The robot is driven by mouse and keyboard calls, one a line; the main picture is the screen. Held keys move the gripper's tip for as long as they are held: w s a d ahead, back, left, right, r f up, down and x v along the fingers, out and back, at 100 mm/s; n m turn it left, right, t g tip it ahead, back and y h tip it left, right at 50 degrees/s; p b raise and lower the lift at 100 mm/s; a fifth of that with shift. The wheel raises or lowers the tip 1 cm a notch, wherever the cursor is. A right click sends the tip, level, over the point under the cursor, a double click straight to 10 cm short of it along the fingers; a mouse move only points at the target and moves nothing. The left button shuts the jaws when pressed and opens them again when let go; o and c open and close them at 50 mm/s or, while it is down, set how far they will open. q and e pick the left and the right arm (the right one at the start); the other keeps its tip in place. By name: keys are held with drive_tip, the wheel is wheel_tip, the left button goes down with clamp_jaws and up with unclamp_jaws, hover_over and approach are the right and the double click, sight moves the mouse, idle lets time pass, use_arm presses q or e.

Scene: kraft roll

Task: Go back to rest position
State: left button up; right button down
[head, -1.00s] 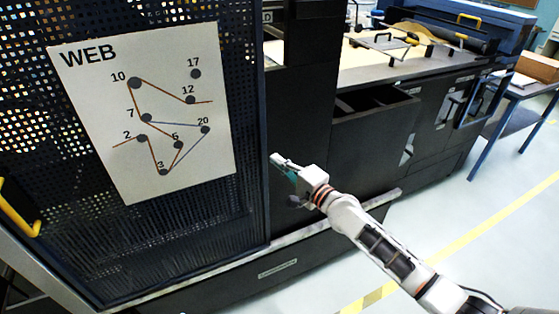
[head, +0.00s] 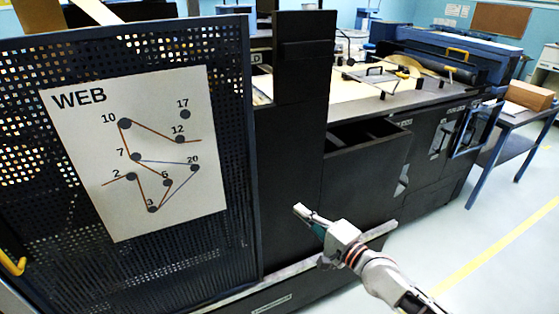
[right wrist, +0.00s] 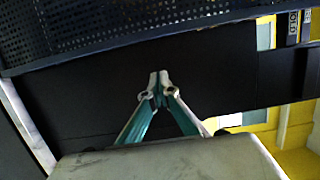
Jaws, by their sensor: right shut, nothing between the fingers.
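My right gripper (head: 310,218) reaches in from the lower right in the head view, in front of the machine's dark lower panel. In the right wrist view its two fingers (right wrist: 158,84) meet at their tips, with nothing between them. The dark panel (right wrist: 90,92) lies beyond the fingertips; I cannot tell the gap to it. My left gripper is not in view.
A perforated dark guard (head: 233,120) with a white WEB chart (head: 90,160) stands at the left. An open dark bin (head: 365,137) is in the machine's front. A side table (head: 510,117) holds a cardboard box (head: 530,96). The floor at right is clear.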

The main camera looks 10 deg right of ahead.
drive_tip(key=s+d+f+n+g+h, duration=0.2)
drive_tip(key=s+d+f+n+h, duration=0.1)
drive_tip(key=s+f+n, duration=0.5)
drive_tip(key=s+d+f+n+g+h, duration=0.2)
drive_tip(key=s+d+f+n+h, duration=0.2)
drive_tip(key=s+f, duration=1.1)
drive_tip(key=s+n, duration=0.3)
drive_tip(key=s, duration=0.1)
drive_tip(key=shift+d+n, duration=0.25)
drive_tip(key=shift+n, duration=0.15)
drive_tip(key=shift+s, duration=0.1)
